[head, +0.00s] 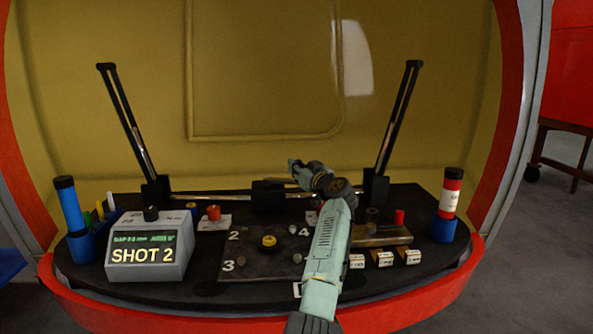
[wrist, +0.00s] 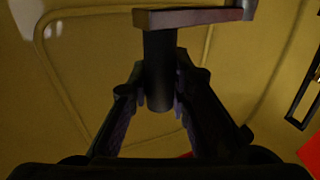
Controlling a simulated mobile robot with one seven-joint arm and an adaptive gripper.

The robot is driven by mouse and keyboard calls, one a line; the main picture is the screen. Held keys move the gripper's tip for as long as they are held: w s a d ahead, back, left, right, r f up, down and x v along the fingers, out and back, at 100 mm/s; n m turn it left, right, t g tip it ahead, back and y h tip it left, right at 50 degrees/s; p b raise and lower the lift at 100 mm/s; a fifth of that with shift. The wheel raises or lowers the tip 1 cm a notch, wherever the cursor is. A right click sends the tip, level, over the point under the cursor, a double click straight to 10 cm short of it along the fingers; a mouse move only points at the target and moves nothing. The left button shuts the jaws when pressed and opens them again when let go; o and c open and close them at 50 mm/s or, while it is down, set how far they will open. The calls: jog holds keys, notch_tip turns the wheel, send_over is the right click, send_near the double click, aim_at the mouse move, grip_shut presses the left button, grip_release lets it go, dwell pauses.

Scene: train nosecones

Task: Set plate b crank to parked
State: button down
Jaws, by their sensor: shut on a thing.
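In the wrist view, my gripper (wrist: 161,92) is shut on a dark upright cylinder, the crank handle (wrist: 160,60). A brownish crank bar (wrist: 190,18) joins the handle's far end and runs right to a grey block. In the head view my arm crosses the right of the bench, and my gripper (head: 296,172) is above its back middle. The crank is too small and covered to make out clearly there. I see no readable "b" mark, so I cannot tell which plate is plate b or read the crank's setting.
A dark square plate (head: 262,267) with numbered corners and a yellow knob lies in front. A grey box (head: 150,251) reading "SHOT 2" stands left. Two tall black slotted arms (head: 122,110) (head: 402,105) rise behind. Blue (head: 70,207) and red (head: 452,190) cylinders stand at the ends.

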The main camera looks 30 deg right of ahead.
jog(key=shift+s+d+f, duration=0.1)
jog(key=shift+s+d, duration=0.05)
jog(key=shift+d, duration=0.05)
jog(key=c, duration=1.6)
grip_release()
jog(key=shift+o, duration=0.8)
jog(key=shift+a, duration=0.1)
jog(key=s+a, duration=0.1)
jog(key=s, duration=1)
jog(key=shift+s, duration=0.4)
